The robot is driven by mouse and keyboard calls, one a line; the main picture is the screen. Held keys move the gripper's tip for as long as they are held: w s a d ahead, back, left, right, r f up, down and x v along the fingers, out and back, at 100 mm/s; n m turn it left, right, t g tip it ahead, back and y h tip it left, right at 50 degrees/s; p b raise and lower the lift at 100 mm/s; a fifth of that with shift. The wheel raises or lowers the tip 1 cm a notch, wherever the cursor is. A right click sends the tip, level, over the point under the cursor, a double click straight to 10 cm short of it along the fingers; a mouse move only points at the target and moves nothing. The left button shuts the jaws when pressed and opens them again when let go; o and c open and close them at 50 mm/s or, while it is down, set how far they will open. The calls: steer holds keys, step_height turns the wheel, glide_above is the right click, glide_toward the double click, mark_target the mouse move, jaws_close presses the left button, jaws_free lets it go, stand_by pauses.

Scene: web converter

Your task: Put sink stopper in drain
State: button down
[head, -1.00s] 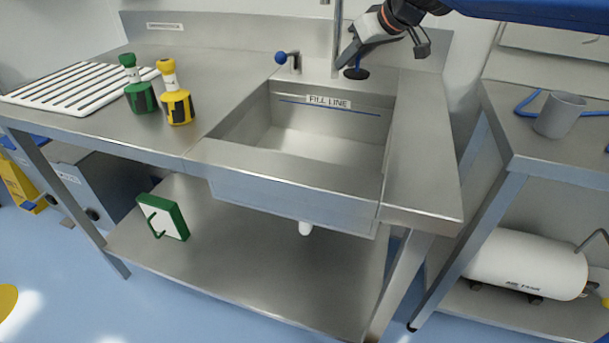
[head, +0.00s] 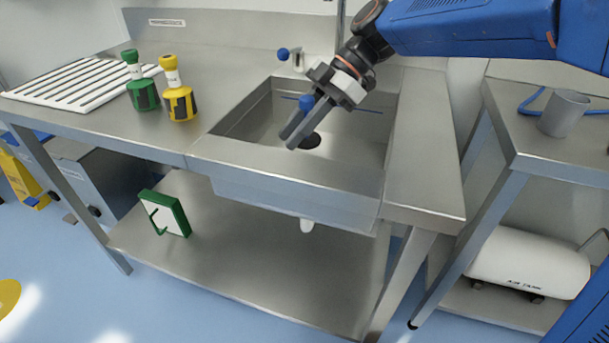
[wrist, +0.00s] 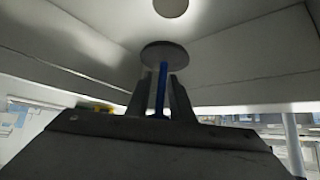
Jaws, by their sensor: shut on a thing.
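My gripper (head: 295,133) is shut on the handle, with the disc below, over the sink (head: 290,203) basin. In the wrist view, the blue handle (wrist: 161,88) stands between the two fingers (wrist: 158,97), and the grey disc (wrist: 165,54) lies beyond their tips. A pale round spot that looks like the drain (wrist: 171,6) shows past the disc, apart from it.
A blue-knobbed tap (head: 290,57) stands behind the sink. Green (head: 141,90) and yellow (head: 179,98) bottles stand on the counter to the left, by a white slatted rack (head: 75,85). The counter right of the basin (head: 425,150) is clear. A grey mug (head: 563,113) stands on the right bench.

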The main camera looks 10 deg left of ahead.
step_height(320, 180, down, 10)
steer(key=shift+r, duration=0.1)
stand_by(0.4)
steer(key=c, duration=1.5)
jaws_free()
steer(key=shift+c, duration=0.2)
steer(key=v, duration=1.2)
steer(key=shift+s+d, duration=0.1)
